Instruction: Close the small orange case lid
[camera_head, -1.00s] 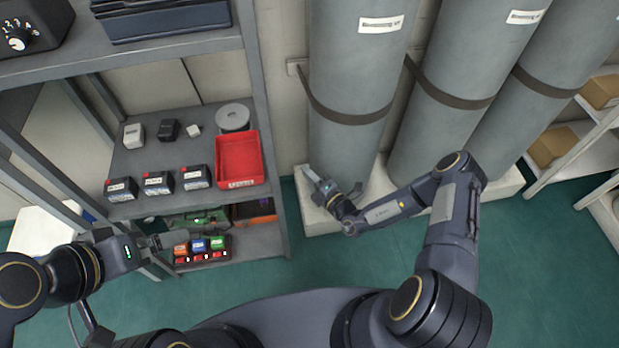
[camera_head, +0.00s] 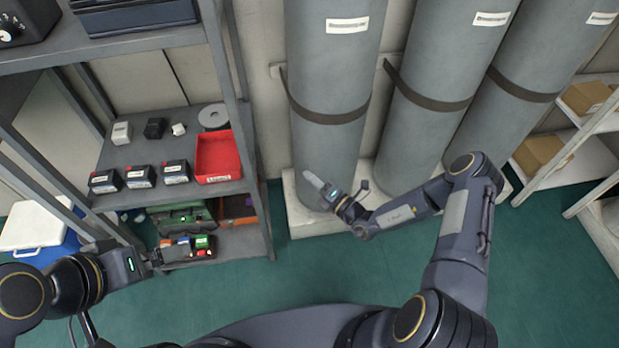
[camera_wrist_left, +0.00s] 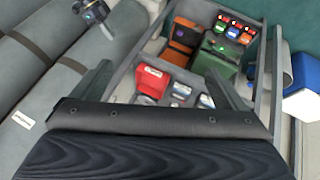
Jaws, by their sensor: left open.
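The small orange case (camera_head: 237,208) sits on the lower shelf, right of the green case (camera_head: 187,217). In the left wrist view, orange surfaces (camera_wrist_left: 184,33) with dark parts show beside the green case (camera_wrist_left: 214,62); the lid's angle is hard to tell. My left gripper (camera_head: 170,253) is in front of the lower shelf, left of and apart from the orange case. Its open, empty fingers show in the left wrist view (camera_wrist_left: 160,85). My right gripper (camera_head: 326,191) hangs in front of the left grey cylinder, away from the case; its jaw state is unclear.
A red bin (camera_head: 214,160) and several dark batteries (camera_head: 140,176) stand on the shelf above. Coloured blocks (camera_head: 202,243) sit at the lower shelf's front. Shelf posts (camera_head: 262,220) flank the opening. A white-lidded blue cooler (camera_head: 38,228) stands at left. Floor in front is clear.

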